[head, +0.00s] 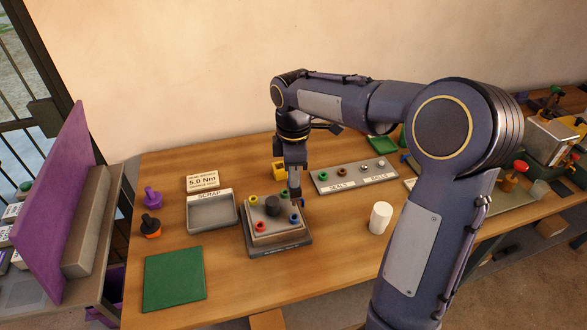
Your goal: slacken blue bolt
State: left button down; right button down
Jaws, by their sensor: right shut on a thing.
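The blue bolt (294,218) sits at the near right corner of a grey block on a dark base plate (262,250). My right gripper (296,203) reaches down from above at the block's right side. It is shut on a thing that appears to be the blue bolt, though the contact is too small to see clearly. A yellow bolt (252,201), a red bolt (260,226) and a black round knob (272,205) are also on the block. Another small bolt at the far right corner is hard to make out. My left gripper is not in view.
A grey scrap tray (189,215) and a 5.0 Nm sign (202,180) stand to the left. A green mat (174,279) lies in front left. A labelled strip (325,185) with several round parts lies behind right. A white cylinder (380,217) stands right of the block.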

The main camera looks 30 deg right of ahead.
jog(key=shift+f+b, duration=1)
jog(key=shift+f, duration=0.8)
jog(key=shift+p, duration=0.45)
jog(key=shift+f+b, duration=0.8)
jog(key=shift+f, duration=0.3)
jog(key=c, duration=1.1)
grip_release()
jog(key=shift+r, duration=3.9)
